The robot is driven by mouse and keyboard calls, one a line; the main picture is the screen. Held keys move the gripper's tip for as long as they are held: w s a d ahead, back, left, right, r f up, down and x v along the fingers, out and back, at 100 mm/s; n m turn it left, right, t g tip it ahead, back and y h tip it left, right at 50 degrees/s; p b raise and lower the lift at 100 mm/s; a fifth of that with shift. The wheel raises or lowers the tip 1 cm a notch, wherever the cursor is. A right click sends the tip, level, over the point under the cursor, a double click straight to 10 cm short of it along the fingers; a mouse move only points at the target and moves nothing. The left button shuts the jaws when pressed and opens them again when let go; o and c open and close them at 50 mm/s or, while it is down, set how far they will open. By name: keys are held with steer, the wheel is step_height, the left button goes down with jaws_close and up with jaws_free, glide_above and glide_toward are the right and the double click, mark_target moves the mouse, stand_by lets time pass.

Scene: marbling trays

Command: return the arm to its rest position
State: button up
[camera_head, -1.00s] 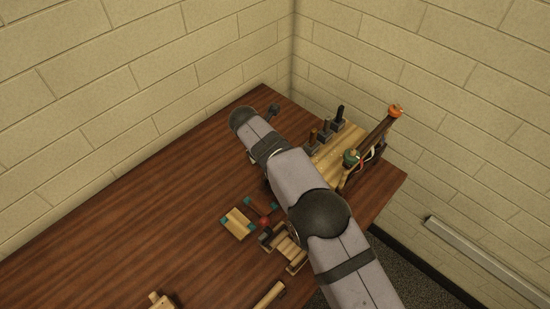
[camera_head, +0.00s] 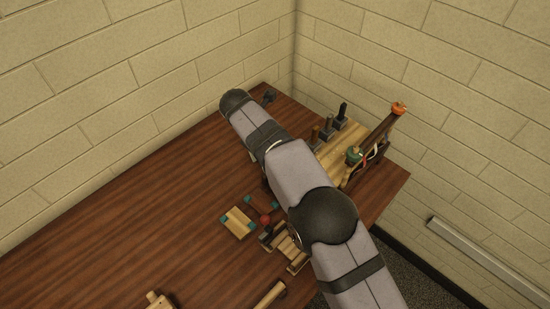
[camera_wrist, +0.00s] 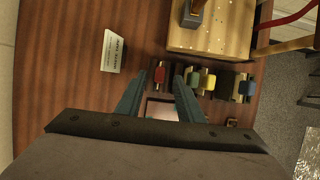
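My gripper (camera_wrist: 161,75) shows in the wrist view with its two blue-grey fingers apart, so it is open. Nothing is held between the fingers. A small red item stands beyond the fingertips, apart from them as far as I can see. In the head view my arm reaches over the table from the lower right, and its fingers cannot be made out there.
The brown wooden table (camera_head: 120,220) is bare at left. A light wooden board (camera_head: 338,152) with upright handled tools stands at the back right. A wooden piece with teal ends (camera_head: 238,224) lies near my arm. A white card (camera_wrist: 114,51) lies left of several coloured items.

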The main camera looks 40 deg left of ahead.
steer(key=w+d+r+m+g+y+b, duration=0.1)
steer(key=d+r+m+g+b, duration=0.15)
steer(key=d+m, duration=1.05)
steer(key=w+d+r+m+g+y+b, duration=0.1)
steer(key=d+m+g, duration=0.3)
steer(key=d+m, duration=0.95)
steer(key=s+d+f+m+p, duration=0.1)
steer(key=s+d+m, duration=0.1)
steer(key=d, duration=0.7)
steer(key=s+d+f+m+t+h+p, duration=0.1)
steer(key=s+d+m, duration=0.2)
steer(key=d, duration=0.7)
steer(key=s+d+f+m+t+h+p, duration=0.1)
steer(key=s+d+m, duration=0.2)
steer(key=d, duration=0.6)
steer(key=shift+d+f+m, duration=0.2)
steer(key=shift+f+m, duration=0.1)
steer(key=shift+m, duration=0.45)
